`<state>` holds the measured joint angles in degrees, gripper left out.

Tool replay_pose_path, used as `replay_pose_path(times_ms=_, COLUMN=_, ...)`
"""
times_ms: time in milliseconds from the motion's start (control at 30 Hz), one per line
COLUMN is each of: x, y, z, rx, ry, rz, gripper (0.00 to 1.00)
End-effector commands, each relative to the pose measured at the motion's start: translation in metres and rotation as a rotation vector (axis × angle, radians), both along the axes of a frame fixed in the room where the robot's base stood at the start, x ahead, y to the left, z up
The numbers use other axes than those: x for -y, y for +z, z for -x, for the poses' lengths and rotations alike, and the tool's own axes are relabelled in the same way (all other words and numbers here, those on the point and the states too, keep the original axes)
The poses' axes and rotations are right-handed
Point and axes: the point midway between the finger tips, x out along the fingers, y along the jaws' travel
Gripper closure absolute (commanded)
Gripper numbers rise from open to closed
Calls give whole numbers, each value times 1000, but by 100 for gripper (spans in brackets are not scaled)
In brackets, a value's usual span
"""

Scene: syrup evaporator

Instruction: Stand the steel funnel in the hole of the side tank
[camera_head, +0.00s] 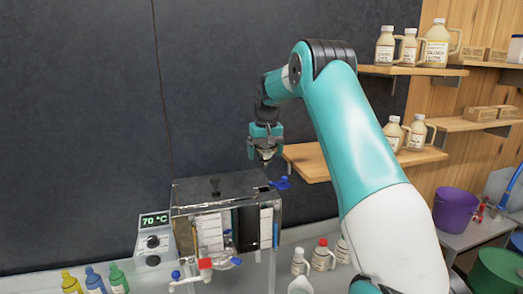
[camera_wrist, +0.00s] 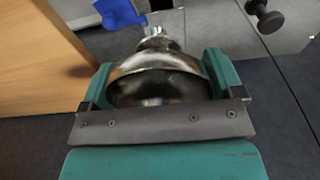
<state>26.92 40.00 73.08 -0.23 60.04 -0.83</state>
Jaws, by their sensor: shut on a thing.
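My gripper (camera_head: 265,143) is shut on the steel funnel, with one finger on each side of its bowl. The shiny funnel (camera_wrist: 160,72) fills the middle of the wrist view, its narrow spout pointing away from the gripper. In the head view the funnel (camera_head: 266,156) hangs spout down below my gripper, above the right end of the side tank (camera_head: 228,186). The tank is a steel box with a black knob on its top. A small dark spot (camera_head: 264,188) near the top's right end may be the hole. The spout tip appears apart from the tank top.
A blue valve handle (camera_head: 282,183) sticks out at the tank's right, and a red-handled tap (camera_head: 205,264) at its front. A wooden shelf (camera_head: 308,164) stands close right of the gripper. A 70 °C display box (camera_head: 154,238) is at left. Bottles (camera_head: 321,255) stand below.

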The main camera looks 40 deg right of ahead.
Motion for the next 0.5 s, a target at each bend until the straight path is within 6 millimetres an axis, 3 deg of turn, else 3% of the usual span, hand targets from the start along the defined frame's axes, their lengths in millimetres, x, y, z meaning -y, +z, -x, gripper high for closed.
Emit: replay_pose_path(times_ms=500, x=-2, y=-41, z=-1, rx=1, ry=3, rz=1, gripper=37)
